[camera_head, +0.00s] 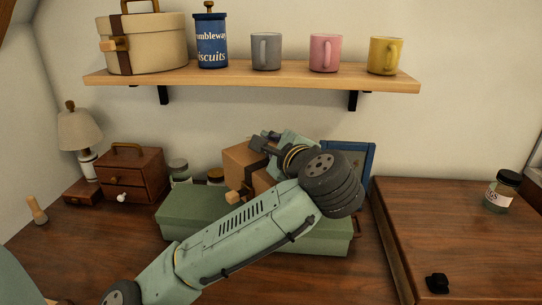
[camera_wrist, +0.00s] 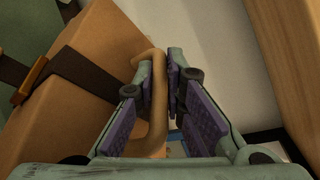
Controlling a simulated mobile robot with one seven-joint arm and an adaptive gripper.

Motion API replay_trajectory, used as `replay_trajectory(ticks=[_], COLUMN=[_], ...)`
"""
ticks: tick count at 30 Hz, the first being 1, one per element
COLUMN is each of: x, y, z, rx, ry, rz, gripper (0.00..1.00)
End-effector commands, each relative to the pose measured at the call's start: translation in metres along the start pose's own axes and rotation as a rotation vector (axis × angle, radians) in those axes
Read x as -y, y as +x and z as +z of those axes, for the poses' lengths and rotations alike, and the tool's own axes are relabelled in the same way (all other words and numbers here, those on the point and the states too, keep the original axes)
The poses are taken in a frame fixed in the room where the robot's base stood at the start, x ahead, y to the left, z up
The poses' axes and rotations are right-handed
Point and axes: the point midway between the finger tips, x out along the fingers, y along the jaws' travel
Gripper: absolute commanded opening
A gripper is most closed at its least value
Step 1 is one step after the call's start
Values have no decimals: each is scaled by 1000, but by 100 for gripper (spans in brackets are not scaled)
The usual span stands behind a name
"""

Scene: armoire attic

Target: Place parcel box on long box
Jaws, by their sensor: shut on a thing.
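The parcel box (camera_head: 240,160) is a brown carton with a dark strap and a wooden tag, partly hidden behind my arm. It fills the left of the wrist view (camera_wrist: 110,30), where it looks tilted. My gripper (camera_head: 262,142) is shut on its tan looped handle (camera_wrist: 157,65); the purple-padded fingers (camera_wrist: 160,90) close around it. The long box (camera_head: 185,213) is a low green box on the wooden surface, its middle covered by my arm. The parcel box appears over or just behind the long box; I cannot tell whether they touch.
A small drawer chest (camera_head: 133,176), a lamp (camera_head: 80,130) and jars (camera_head: 180,172) stand left. A blue frame (camera_head: 358,160) is behind my arm. The shelf (camera_head: 250,82) above holds a round box, a tin and mugs. A raised wooden top (camera_head: 460,235) is at right.

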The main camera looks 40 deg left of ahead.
Motion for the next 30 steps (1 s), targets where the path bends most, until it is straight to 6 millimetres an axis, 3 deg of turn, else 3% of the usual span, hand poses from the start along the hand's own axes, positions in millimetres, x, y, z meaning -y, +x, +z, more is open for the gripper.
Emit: replay_trajectory(ticks=[10,21,22,30], x=[-26,-31,-31,-30], y=[10,11,11,11], z=[-16,-20,-20,-20], rx=[1,0,-1,-1], ry=[-1,-2,-1,-1], rz=[0,-2,1,1], gripper=[0,0,12,30])
